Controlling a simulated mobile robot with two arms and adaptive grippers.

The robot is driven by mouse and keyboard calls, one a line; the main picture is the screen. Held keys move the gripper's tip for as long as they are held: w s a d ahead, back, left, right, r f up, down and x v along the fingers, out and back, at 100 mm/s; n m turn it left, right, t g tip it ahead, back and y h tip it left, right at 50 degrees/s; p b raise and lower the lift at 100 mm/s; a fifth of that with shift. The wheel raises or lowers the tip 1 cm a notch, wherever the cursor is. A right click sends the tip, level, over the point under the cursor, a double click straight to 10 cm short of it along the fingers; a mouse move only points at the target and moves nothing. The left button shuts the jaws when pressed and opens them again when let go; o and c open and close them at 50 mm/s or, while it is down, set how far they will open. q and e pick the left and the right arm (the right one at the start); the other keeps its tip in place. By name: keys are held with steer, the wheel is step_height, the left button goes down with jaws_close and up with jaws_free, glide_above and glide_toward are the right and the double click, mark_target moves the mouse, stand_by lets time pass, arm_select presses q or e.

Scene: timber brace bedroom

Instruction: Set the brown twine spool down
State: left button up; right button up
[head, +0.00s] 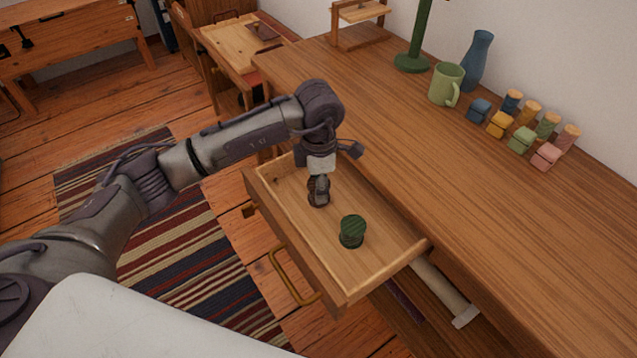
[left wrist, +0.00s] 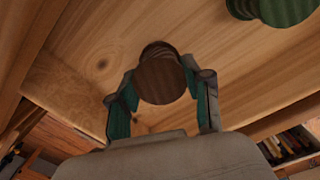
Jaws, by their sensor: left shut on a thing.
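The brown twine spool (left wrist: 162,80) is between the fingers of my left gripper (left wrist: 162,95) in the left wrist view, with its round brown end facing the camera. In the head view my left gripper (head: 319,190) points down inside the open drawer (head: 376,268), and the spool is mostly hidden by the fingers. The gripper is shut on the spool. I cannot tell whether the spool touches the drawer floor. A green spool (head: 352,231) stands in the drawer to the right of the gripper, and it also shows at the top right of the left wrist view (left wrist: 275,8). My right gripper is not in view.
The wooden desk (head: 430,165) is beside the drawer. On it are a green mug (head: 446,84), a blue vase (head: 478,60), a green lamp base (head: 411,62) and several coloured blocks and pegs (head: 522,140). The drawer floor around the green spool is clear. A striped rug (head: 190,245) lies below.

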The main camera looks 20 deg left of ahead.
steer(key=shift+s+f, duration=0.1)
arm_select(q)
steer(key=shift+f, duration=0.1)
steer(key=o, duration=1.1)
steer(key=shift+c, duration=0.2)
steer(key=shift+o, duration=0.8)
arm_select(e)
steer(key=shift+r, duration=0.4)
